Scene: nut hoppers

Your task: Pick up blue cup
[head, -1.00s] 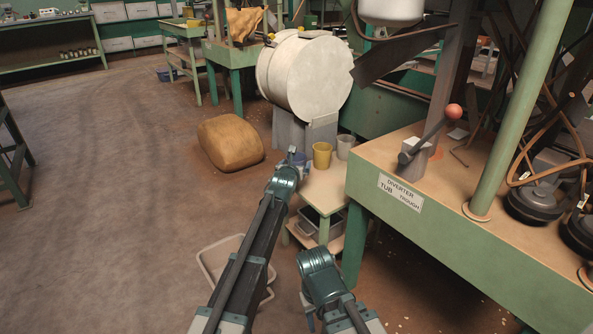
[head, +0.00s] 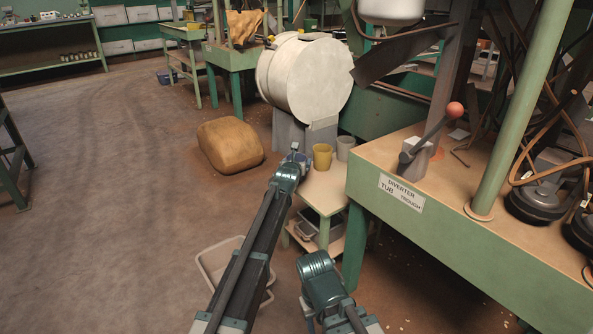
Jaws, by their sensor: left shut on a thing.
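The blue cup (head: 302,159) is at the left end of the small side table (head: 328,188), mostly hidden behind my left gripper (head: 294,153). That gripper is at the cup and shut on it. I cannot tell whether the cup is clear of the table top. A yellow cup (head: 322,157) stands just to the right, and a grey-white cup (head: 345,149) stands beyond it. My right arm shows at the bottom centre, low in front of the table, but its fingers are too hidden to read.
A green-sided bench (head: 440,236) with a lever (head: 425,140) and a diverter sign fills the right. A white drum (head: 305,78) stands behind the cups. A tan sack (head: 229,146) and a pale tub (head: 213,267) are on the floor. The left floor is open.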

